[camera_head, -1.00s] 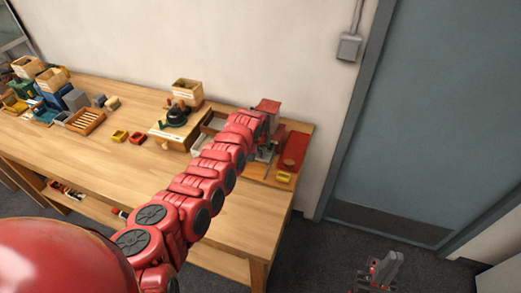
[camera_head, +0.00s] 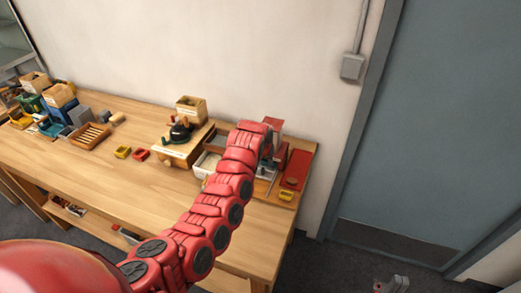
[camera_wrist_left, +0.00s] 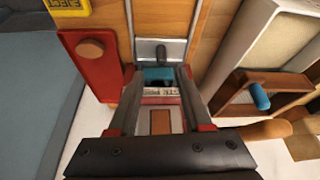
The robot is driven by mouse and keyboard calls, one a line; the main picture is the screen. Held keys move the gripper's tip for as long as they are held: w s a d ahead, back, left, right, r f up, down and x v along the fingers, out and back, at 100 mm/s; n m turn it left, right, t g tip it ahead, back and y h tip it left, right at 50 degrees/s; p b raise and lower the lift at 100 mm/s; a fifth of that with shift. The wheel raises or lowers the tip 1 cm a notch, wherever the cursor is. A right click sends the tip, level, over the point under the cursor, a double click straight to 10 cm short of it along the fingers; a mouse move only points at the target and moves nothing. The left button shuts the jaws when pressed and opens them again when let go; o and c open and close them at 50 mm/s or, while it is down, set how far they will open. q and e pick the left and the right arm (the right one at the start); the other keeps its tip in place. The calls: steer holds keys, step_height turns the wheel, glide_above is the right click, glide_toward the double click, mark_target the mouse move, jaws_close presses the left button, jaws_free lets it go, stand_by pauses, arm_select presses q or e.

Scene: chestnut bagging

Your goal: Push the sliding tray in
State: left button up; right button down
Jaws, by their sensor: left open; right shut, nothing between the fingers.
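My left gripper (camera_wrist_left: 158,78) is open, with its two grey fingers reaching in on either side of a small teal part (camera_wrist_left: 158,74) and a printed label (camera_wrist_left: 160,96). A dark upright knob (camera_wrist_left: 161,53) stands just beyond the fingertips, between two metal rails (camera_wrist_left: 129,22). I take this railed unit to be the sliding tray; how far out it stands is unclear. In the head view, my red left arm hides most of the gripper and the unit at the table's right end.
A red board with a round wooden knob (camera_wrist_left: 90,48) lies beside the rails. A wooden drawer with a blue handle (camera_wrist_left: 260,96) is on the other side. The door (camera_head: 430,120) is right of the table (camera_head: 110,155), whose front middle is clear.

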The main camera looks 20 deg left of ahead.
arm_select(q)
steer(key=b+v, duration=0.2)
steer(key=v, duration=1)
steer(key=shift+r+b, duration=0.2)
steer(key=shift+b, duration=0.15)
steer(key=shift+d, duration=0.1)
